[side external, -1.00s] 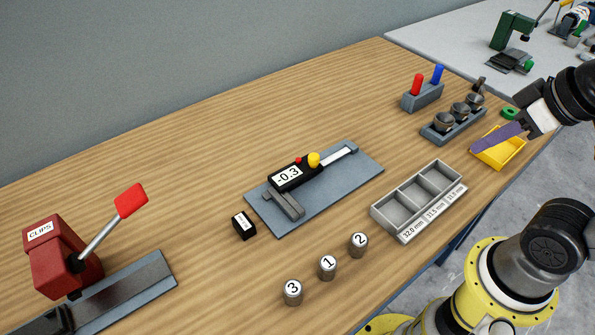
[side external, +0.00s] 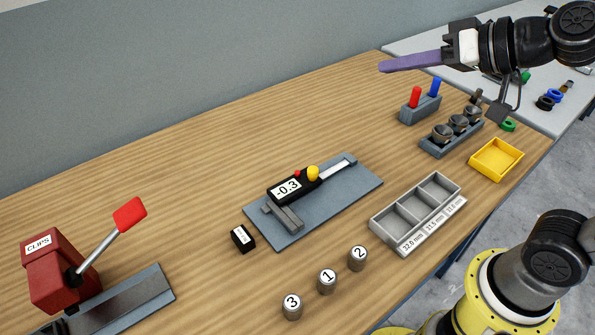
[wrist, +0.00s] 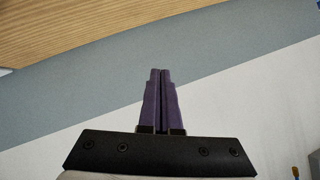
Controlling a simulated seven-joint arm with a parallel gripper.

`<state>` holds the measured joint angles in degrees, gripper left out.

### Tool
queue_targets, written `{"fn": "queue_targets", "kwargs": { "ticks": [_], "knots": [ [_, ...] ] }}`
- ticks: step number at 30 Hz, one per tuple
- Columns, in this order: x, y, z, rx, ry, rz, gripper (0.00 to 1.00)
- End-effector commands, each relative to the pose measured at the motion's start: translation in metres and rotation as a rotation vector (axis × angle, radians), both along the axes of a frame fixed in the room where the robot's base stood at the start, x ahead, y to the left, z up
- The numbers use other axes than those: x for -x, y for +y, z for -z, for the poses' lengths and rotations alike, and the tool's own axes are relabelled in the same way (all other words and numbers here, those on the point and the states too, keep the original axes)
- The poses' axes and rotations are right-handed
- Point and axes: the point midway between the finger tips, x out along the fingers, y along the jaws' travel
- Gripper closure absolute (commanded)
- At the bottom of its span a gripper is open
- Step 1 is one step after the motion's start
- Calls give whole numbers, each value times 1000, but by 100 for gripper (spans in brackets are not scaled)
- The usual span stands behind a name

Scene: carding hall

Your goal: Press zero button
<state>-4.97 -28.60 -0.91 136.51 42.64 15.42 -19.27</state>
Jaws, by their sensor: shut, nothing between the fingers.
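A black digital caliper (side external: 294,186) lies on a blue-grey plate (side external: 345,192) in the middle of the table in the side view. Its display reads -0.3. A small red button (side external: 297,173) and a larger yellow knob (side external: 313,173) sit on its far edge. Which of them is the zero button is not marked legibly. My gripper (side external: 382,67) has purple fingers and is raised at the upper right, well above and apart from the caliper. In the wrist view my gripper (wrist: 160,72) has its fingers together and empty. The caliper is not visible there.
Numbered cylinders (side external: 327,281) and a three-compartment tray (side external: 400,230) stand in front of the plate, with a black block (side external: 243,237) to its left. A red clips press (side external: 60,262) is far left. Switches (side external: 421,105), a knob rack (side external: 440,146) and a yellow tray (side external: 485,172) stand right.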

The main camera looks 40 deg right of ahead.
Motion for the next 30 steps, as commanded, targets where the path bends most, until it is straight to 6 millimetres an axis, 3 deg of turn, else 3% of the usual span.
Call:
{"fn": "queue_targets", "kwargs": {
  "ticks": [6, 13, 21, 25, 30],
  "knots": [
    [-68, 9, 7, -154, 0, 156, 100],
    [-116, 22, 57, -225, 106, 334, 100],
    [-133, 61, 134, -222, 272, 407, 100],
    [-131, 76, 154, -195, 310, 384, 100],
    [-129, 84, 161, -183, 326, 368, 100]
  ]
}}
